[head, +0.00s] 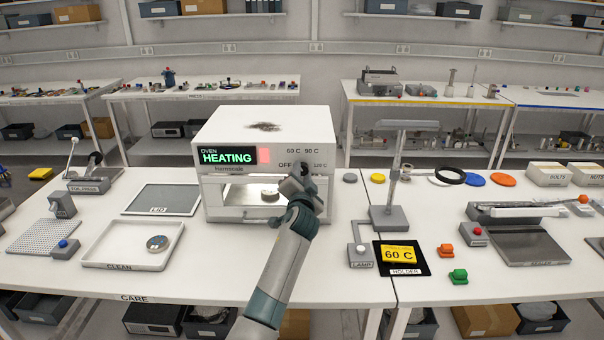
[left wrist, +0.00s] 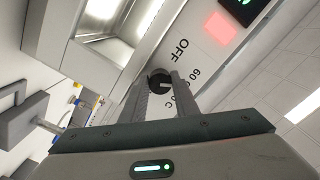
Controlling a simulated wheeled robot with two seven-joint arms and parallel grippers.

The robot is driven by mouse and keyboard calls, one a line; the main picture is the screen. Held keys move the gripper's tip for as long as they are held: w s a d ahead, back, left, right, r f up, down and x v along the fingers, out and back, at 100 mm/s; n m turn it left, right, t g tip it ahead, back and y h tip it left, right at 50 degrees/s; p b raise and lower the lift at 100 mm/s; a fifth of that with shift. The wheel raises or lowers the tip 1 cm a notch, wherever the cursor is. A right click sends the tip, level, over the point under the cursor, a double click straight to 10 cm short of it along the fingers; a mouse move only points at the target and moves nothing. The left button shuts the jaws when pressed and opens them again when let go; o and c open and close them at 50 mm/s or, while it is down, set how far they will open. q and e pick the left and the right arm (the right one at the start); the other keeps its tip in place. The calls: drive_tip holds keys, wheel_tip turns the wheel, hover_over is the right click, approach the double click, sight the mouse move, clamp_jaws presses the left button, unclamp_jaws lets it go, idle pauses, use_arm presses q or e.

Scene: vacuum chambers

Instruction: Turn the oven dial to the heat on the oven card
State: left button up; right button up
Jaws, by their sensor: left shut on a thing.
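The white oven (head: 262,130) stands on the bench, and its display (head: 228,157) reads HEATING beside a lit red square. The dial (head: 303,164) is at the right of its front, with OFF, 60 C, 90 C and 120 C marked around it. My left gripper (head: 302,175) is shut on the dial, partly hiding it. In the left wrist view the dark dial (left wrist: 159,82) sits between the two fingers (left wrist: 160,95), and its pale mark appears to point toward 60 C. The yellow oven card (head: 399,254) reads 60 C and lies in the black holder (head: 415,268).
A lamp stand (head: 388,215) rises just right of the oven. The CLEAN tray (head: 105,257) with a round disc and the LID tray (head: 165,198) lie left. A metal object (head: 269,195) shows inside the oven. Orange (head: 445,252) and green (head: 458,277) pieces lie right of the holder.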

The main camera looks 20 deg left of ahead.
use_arm(q)
drive_tip(key=o, duration=1.1)
drive_tip(key=shift+c, duration=0.2)
drive_tip(key=shift+f, duration=0.1)
